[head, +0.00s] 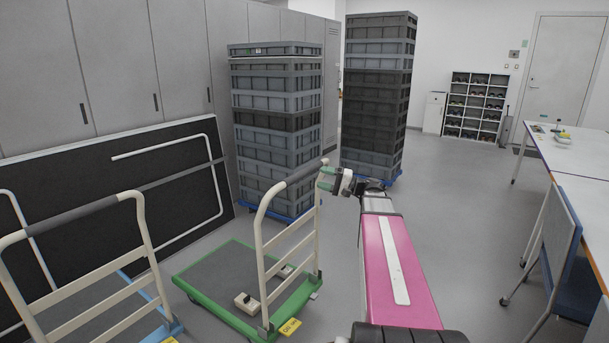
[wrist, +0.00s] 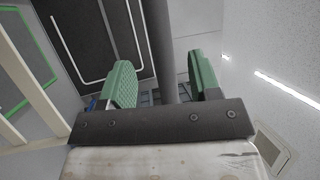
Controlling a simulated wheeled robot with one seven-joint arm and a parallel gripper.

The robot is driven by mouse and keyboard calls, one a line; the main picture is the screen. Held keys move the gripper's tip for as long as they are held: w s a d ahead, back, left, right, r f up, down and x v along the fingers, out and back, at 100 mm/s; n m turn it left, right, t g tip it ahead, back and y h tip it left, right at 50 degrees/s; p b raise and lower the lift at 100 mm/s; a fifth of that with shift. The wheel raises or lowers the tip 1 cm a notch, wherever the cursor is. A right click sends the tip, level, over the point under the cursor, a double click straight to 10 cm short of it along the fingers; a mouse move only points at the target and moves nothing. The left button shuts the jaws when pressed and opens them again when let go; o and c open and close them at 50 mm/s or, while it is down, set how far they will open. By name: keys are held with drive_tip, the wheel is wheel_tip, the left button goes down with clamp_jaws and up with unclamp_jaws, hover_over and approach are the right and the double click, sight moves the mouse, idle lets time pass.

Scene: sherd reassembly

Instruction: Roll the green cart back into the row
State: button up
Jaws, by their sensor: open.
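The green cart (head: 215,297) stands on the floor at the middle front, with a green-edged deck with a dark top and a cream handle frame. Its handle bar has a dark grey grip (head: 292,174), which also shows in the wrist view (wrist: 161,40). My gripper (head: 326,178) is at the right upper end of this handle. In the wrist view my gripper (wrist: 163,84) is open, with green pads on either side of the grey bar and gaps visible beside it. Two small pale objects lie on the deck, the nearer one (head: 247,303) by the handle frame.
A blue cart (head: 140,238) with a similar cream handle stands close on the left. Tall stacks of grey crates (head: 275,125) on blue dollies stand behind, with another stack (head: 377,90) to the right. A dark folded panel leans on the lockers. Tables and a chair (head: 560,245) line the right; floor between is clear.

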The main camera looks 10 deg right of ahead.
sight(308, 174)
drive_tip(key=x, duration=0.7)
drive_tip(key=shift+w+a, duration=0.1)
drive_tip(key=shift+a, duration=0.25)
clamp_jaws()
drive_tip(key=shift+w, duration=0.1)
